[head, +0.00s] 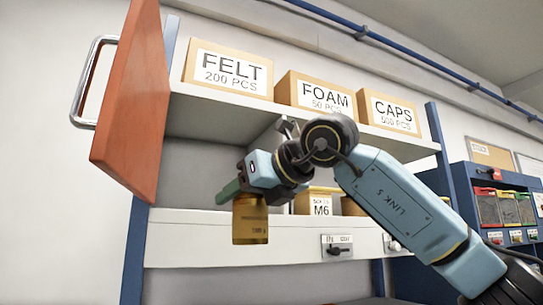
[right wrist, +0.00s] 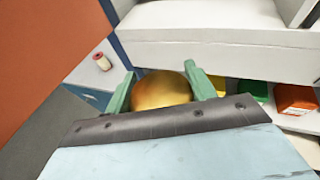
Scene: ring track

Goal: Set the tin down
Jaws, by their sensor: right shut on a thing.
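The tin (head: 250,222) is a golden-amber cylinder with a label. It hangs upright from my right gripper (head: 236,191), whose green fingers are shut around its upper part. The right wrist view shows the tin's rounded golden top (right wrist: 160,90) between the two green fingers (right wrist: 160,84). In the head view the tin overlaps the front of the lower white shelf (head: 190,232). I cannot tell whether its base touches anything. My left gripper is not in view.
An orange door (head: 128,100) stands open at the left. Boxes marked FELT (head: 228,72), FOAM (head: 315,95) and CAPS (head: 392,112) stand on the upper shelf. An M6 box (head: 318,203) is right of the tin. The right wrist view shows a small red-and-cream item (right wrist: 102,61).

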